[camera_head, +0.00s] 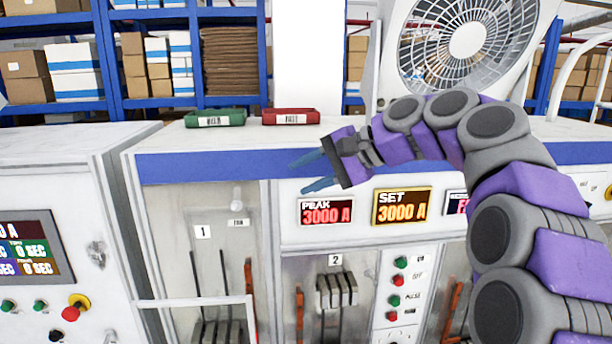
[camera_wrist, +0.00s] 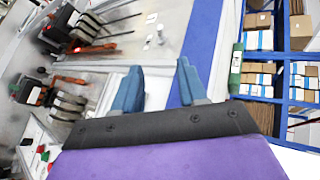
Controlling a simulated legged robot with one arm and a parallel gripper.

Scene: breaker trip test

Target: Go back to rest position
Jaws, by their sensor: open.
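My gripper (camera_head: 316,172) is open in the head view, with its two blue fingers apart and nothing between them. It is held in front of the blue band of the test cabinet (camera_head: 290,270), above and left of the PEAK display (camera_head: 326,211). My purple and grey arm reaches in from the right. In the wrist view my gripper (camera_wrist: 160,85) also shows open and empty, with the cabinet's blue band (camera_wrist: 203,45) behind the fingers. The SET display (camera_head: 402,206) reads 3000 A, as does PEAK.
A green tray (camera_head: 215,118) and a red tray (camera_head: 291,117) sit on the cabinet top. Buttons (camera_head: 395,301) and breaker bays lie below the displays. A left console (camera_head: 50,170) stands beside the cabinet. A fan (camera_head: 467,40) and blue shelves (camera_head: 120,103) with boxes are behind.

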